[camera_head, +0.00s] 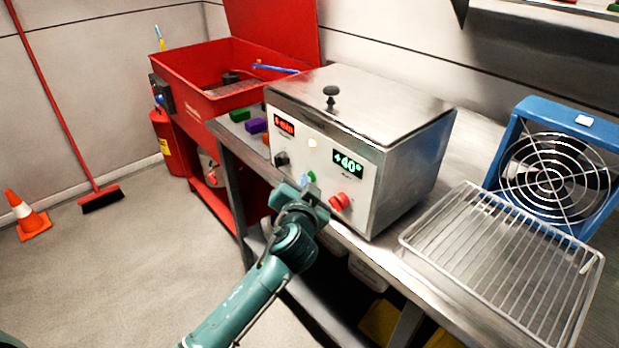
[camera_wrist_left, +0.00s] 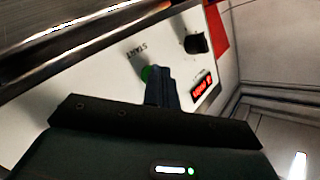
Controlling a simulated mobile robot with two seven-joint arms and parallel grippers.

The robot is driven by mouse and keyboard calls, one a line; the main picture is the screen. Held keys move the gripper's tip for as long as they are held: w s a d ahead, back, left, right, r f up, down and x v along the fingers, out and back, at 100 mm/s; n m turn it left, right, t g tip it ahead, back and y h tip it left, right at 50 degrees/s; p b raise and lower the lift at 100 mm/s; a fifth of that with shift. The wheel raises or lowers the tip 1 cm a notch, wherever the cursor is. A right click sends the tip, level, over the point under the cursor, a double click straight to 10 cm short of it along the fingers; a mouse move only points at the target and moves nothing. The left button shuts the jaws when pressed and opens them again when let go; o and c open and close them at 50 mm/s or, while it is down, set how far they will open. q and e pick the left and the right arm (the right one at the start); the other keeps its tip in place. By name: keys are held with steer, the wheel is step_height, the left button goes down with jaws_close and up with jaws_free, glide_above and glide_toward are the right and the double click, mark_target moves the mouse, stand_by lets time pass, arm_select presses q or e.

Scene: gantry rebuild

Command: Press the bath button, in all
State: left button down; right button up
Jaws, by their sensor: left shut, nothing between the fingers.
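The bath (camera_head: 400,130) is a steel box with a lidded top and a white front panel, standing on the steel bench. Its green button (camera_head: 311,177) is low on the panel, between a black knob (camera_head: 281,159) and a red knob (camera_head: 340,202). In the left wrist view the green button (camera_wrist_left: 147,73) sits beside the word START, partly hidden by my fingers. My left gripper (camera_head: 305,184) is shut and empty, its tips at the button. I cannot tell whether they touch it. My right gripper is not in view.
A wire rack (camera_head: 500,262) and blue fan (camera_head: 549,170) are at right. A red tub (camera_head: 225,75) stands behind left. Open floor lies left.

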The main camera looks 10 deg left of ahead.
arm_select(q)
steer(key=shift+s, duration=0.1)
steer(key=shift+s+a+p, duration=0.35)
steer(key=shift+s+a, duration=0.15)
steer(key=shift+s, duration=0.1)
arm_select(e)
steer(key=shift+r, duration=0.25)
arm_select(q)
steer(key=s+a, duration=0.1)
steer(key=s, duration=0.1)
steer(key=s+a+p, duration=0.1)
steer(key=s+a, duration=0.1)
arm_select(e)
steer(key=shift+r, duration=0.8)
arm_select(q)
steer(key=s+d+f+n+g+h, duration=0.1)
steer(key=s+f+g+h, duration=0.1)
steer(key=s+f, duration=0.6)
steer(key=s+d+f+n+g+h+p, duration=0.1)
steer(key=s+f+g+h, duration=0.2)
steer(key=s+f, duration=0.6)
steer(key=s, duration=0.6)
steer(key=shift+s+n+g, duration=0.15)
steer(key=shift+n+g, duration=0.15)
steer(key=shift+n, duration=0.1)
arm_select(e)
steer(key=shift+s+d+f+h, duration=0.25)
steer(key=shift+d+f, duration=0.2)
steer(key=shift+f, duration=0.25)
